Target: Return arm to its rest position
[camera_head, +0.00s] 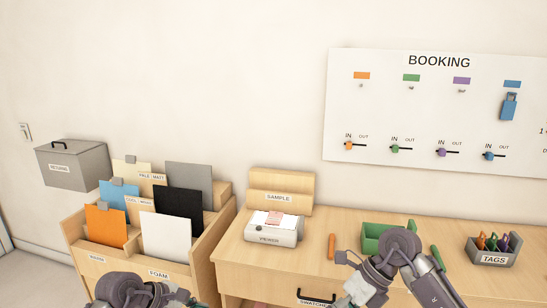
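My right arm comes in from the lower right, with a dark rounded wrist joint in front of the desk. Of my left arm only a dark joint shows at the bottom left, in front of the foam bin. The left gripper's fingers are not visible. I see nothing clearly held by either arm.
A wooden desk (225,252) bears a sample box (280,180), a white device (274,230), a green tray (377,240) and a tags holder (492,250). A card rack (210,240) stands left. The booking board (430,115) hangs above, with a blue tag (509,107).

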